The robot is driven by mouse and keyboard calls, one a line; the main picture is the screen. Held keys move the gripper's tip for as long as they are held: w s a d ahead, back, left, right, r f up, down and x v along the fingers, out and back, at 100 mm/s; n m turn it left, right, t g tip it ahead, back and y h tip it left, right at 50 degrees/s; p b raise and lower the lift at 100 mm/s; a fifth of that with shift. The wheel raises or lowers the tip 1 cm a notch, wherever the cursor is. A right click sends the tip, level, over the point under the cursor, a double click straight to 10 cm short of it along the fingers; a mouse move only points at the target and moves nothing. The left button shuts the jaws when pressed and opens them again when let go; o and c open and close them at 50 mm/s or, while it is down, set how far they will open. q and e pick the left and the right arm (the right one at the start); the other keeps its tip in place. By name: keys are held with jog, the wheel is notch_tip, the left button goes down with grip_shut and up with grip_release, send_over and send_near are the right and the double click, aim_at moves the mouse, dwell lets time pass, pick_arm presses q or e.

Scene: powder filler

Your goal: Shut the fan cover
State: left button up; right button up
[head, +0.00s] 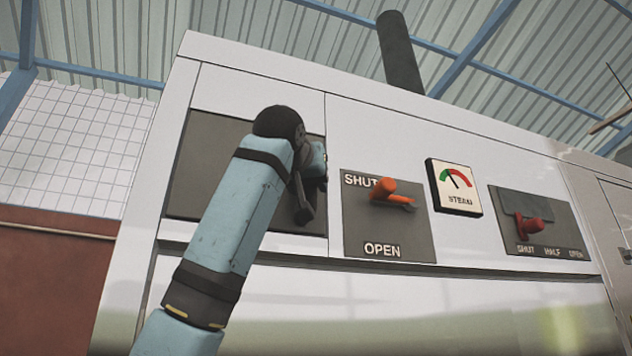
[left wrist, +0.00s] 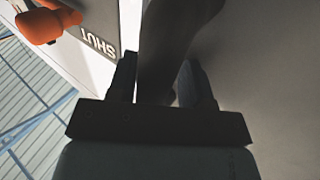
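A dark grey flat panel (head: 200,165) is set in the left of the white machine front; I cannot tell from a label whether it is the fan cover. My left gripper (head: 310,190) is at its right side, with the arm hiding the panel's middle. In the left wrist view, the two fingers of my left gripper (left wrist: 160,85) stand apart on either side of a dark bar (left wrist: 172,45), with thin light gaps beside it. Right of the panel, an orange lever (head: 392,192) sits near SHUT on a plate (head: 375,235) marked SHUT and OPEN. My right gripper is out of view.
A steam gauge (head: 453,187) is right of the lever plate. Further right, a red knob (head: 530,226) sits on a plate marked SHUT, HALF, OPEN. In the left wrist view, the orange lever (left wrist: 42,22) is at upper left, apart from the fingers.

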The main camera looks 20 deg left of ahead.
pick_arm(q)
jog(key=shift+a, duration=0.3)
jog(key=shift+s+f+b, duration=0.15)
jog(key=shift+s+b, duration=0.3)
jog(key=shift+s, duration=0.1)
jog(key=s+d+b, duration=0.1)
jog(key=s+b, duration=0.2)
jog(key=s, duration=0.9)
jog(key=shift+s+d+r+b, duration=0.25)
jog(key=shift+s+d+b, duration=0.1)
jog(key=shift+d+b, duration=0.05)
